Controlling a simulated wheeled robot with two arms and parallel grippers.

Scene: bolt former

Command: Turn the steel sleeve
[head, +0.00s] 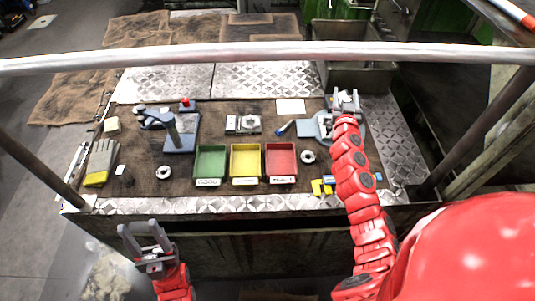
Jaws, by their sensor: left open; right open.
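Two small steel rings lie on the bench mat: one (164,172) left of the green tray, one (308,157) right of the red tray. I cannot tell for sure which thing is the steel sleeve. My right gripper (346,98) is open at the back right of the bench, over a grey-blue fixture (324,122). The gripper and its red arm hide part of that fixture, and whether a part sits between the fingers is too small to tell. My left gripper (143,230) is open and empty, in front of the bench's front edge at the left.
Green (211,161), yellow (245,161) and red (280,160) trays stand mid-bench. A grey vise-like block (243,124) sits behind the yellow one. Gloves (101,162) lie left. A metal rail (270,53) crosses the view.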

